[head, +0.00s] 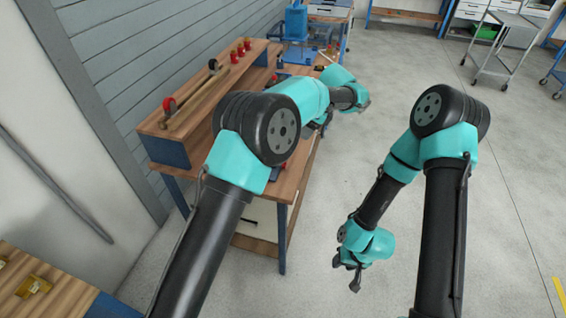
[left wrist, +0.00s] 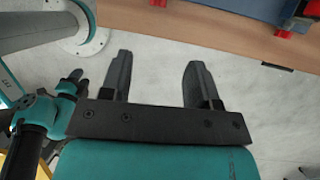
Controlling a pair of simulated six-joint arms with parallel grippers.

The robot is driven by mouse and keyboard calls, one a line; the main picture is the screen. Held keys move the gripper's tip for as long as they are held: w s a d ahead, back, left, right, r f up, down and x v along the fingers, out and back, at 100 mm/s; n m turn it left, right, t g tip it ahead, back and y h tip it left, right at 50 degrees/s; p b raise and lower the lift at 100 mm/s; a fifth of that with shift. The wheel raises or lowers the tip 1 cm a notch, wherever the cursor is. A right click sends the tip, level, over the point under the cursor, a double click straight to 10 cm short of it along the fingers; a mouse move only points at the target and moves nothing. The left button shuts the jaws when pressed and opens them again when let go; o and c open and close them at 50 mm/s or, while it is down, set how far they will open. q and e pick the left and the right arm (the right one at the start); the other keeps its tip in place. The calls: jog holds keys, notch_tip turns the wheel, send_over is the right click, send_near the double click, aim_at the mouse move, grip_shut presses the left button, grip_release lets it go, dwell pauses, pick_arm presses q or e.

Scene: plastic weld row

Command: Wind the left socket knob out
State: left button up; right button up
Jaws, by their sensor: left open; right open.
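I cannot pick out the left socket knob for certain. In the left wrist view a red part (left wrist: 283,33) beside a blue and dark fixture (left wrist: 299,16) sits at the bench edge, top right. My left gripper (left wrist: 158,60) is open and empty, its two dark fingers over bare floor beside the bench edge. In the head view my left arm hides much of the bench top. My right gripper (head: 347,274) is open and empty, hanging low over the floor, well clear of the bench.
The wooden workbench (head: 308,164) carries a raised shelf (head: 192,142) with red-ended items, including a red wheel-like part (head: 168,104). A blue machine (head: 296,22) stands at the far end. A grey trolley (head: 508,42) is at the back right. The floor on the right is clear.

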pick_arm(q)
jog(key=shift+s, duration=0.1)
dwell(0.3)
jog(key=x, duration=1.7)
jog(key=shift+a+f, duration=0.1)
jog(key=shift+f, duration=0.05)
jog(key=c, duration=0.9)
